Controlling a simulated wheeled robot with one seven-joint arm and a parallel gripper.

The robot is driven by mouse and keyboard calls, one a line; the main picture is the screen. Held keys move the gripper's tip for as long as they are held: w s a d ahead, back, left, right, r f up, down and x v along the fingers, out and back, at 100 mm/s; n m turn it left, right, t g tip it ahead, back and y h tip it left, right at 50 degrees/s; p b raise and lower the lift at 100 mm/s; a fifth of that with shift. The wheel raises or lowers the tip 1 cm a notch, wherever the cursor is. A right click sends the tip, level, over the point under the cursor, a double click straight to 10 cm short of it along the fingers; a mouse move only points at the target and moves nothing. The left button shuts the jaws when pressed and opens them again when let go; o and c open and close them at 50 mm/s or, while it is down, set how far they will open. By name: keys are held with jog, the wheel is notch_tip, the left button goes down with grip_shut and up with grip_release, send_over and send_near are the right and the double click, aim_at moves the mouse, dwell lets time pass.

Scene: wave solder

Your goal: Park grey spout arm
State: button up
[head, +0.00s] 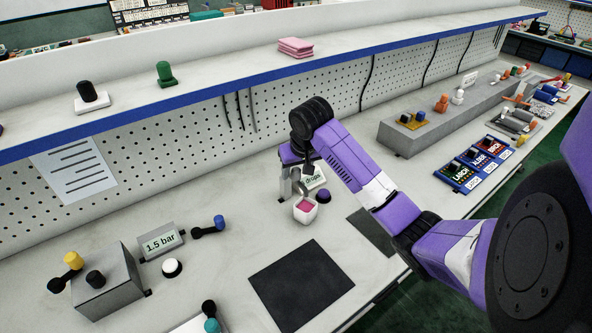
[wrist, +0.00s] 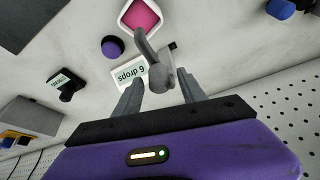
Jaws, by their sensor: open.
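The grey spout arm (wrist: 147,48) shows in the wrist view. Its curved end points to the white cup with pink contents (wrist: 143,14), and its rounded grey end lies between my fingertips. In the head view, the spout arm (head: 299,186) is partly hidden by my gripper (head: 294,184), and the cup (head: 305,211) stands just in front of it. My gripper is open, with one finger on each side of the rounded end in the wrist view (wrist: 160,78). I cannot tell whether either finger touches it.
A purple knob (head: 323,195) and a "6 drops" sign (wrist: 128,73) are close beside the spout. A dark mat (head: 301,284) lies in front. A grey box with knobs (head: 105,282) stands left. A blue-edged shelf (head: 215,75) overhangs the back.

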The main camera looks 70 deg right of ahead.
jog(key=shift+c, duration=0.2)
grip_shut()
dwell(1.2)
